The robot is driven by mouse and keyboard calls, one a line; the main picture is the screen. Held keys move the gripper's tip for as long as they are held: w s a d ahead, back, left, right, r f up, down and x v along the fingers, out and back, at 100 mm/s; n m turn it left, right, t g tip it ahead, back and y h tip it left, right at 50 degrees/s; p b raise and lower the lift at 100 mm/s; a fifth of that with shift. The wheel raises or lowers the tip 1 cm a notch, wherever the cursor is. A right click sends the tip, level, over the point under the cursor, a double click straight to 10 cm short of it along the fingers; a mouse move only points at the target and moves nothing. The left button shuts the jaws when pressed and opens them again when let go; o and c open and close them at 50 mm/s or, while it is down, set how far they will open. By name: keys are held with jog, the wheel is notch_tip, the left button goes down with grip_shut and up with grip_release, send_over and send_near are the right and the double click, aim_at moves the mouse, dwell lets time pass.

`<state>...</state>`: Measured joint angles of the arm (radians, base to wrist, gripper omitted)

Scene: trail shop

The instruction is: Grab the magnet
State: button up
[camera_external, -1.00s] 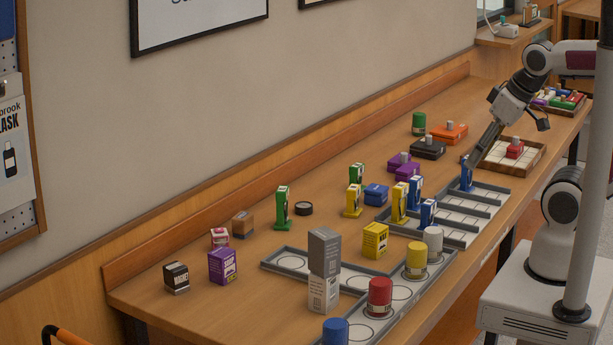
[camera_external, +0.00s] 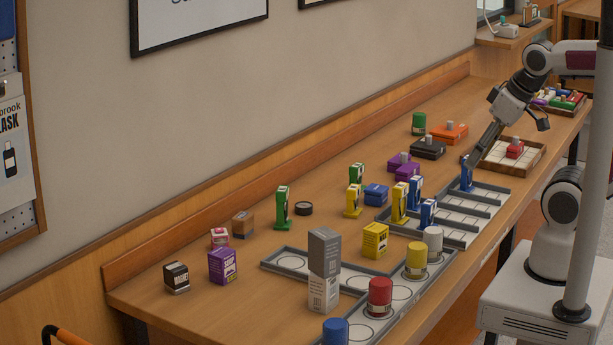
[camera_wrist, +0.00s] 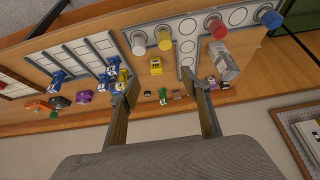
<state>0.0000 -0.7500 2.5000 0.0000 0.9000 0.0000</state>
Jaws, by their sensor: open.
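A small black and white box (camera_external: 176,277), with lettering that seems to read "MAGNET", stands upright at the near left end of the wooden counter. I cannot single it out in the wrist view. My gripper (camera_external: 469,157) is at the far right part of the counter, well away from this box, just above an upright blue item (camera_external: 467,176) in the grey divided tray. In the wrist view my gripper (camera_wrist: 162,82) has its two fingers wide apart, with nothing held between them.
A purple box (camera_external: 222,266) stands right of the black and white box, with a pink-topped item (camera_external: 219,237) and a brown box (camera_external: 243,224) behind. The wall runs behind the counter.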

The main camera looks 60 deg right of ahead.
dwell(0.3)
jog(key=w+a+r+n+t+y, duration=0.1)
jog(key=w+a+r, duration=0.3)
jog(key=w, duration=0.5)
jog(key=w+a+r+t+y, duration=0.2)
jog(key=w+a, duration=0.4)
jog(key=w, duration=0.2)
jog(key=w+a+r+n+t+y, duration=0.1)
jog(key=w+a+r, duration=0.3)
jog(key=w, duration=0.5)
jog(key=m+t+h, duration=0.4)
send_over(181, 270)
jog(key=s, duration=0.3)
notch_tip(181, 270, down, 25)
jog(key=f+h, duration=0.1)
jog(key=f, duration=0.2)
jog(key=s+a+f+h, duration=0.1)
jog(key=f, duration=0.2)
jog(key=s+f+h, duration=0.1)
jog(key=f, duration=0.3)
jog(key=shift+a+m+g, duration=0.2)
jog(key=shift+m+g, duration=0.1)
